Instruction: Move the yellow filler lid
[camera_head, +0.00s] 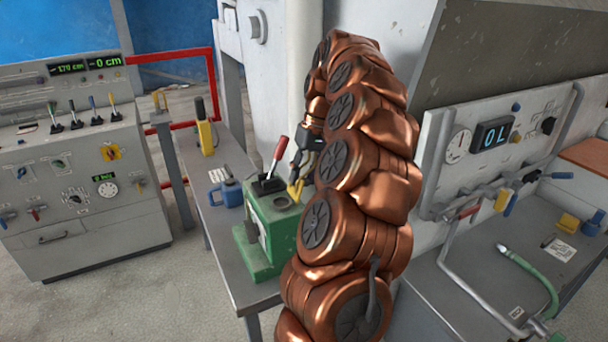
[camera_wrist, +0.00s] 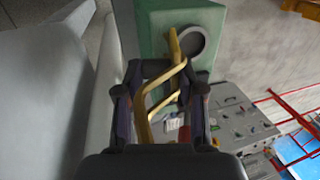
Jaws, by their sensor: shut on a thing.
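The yellow filler lid (camera_head: 295,190) shows as a narrow yellow piece at the top of the green box-shaped unit (camera_head: 262,255). My gripper (camera_head: 303,160) comes down from the upper right and is shut on the lid. In the wrist view, the bent yellow lid (camera_wrist: 165,88) passes between the two fingers of my gripper (camera_wrist: 162,95). Its far end is beside a dark round opening (camera_wrist: 190,43) in the green unit. Whether the lid touches the rim there, I cannot tell. My arm hides the unit's right side in the head view.
A red-handled lever (camera_head: 277,155) stands on the green unit, close to my gripper. A control console (camera_head: 75,170) stands at left. A second bench (camera_head: 470,290) is at right.

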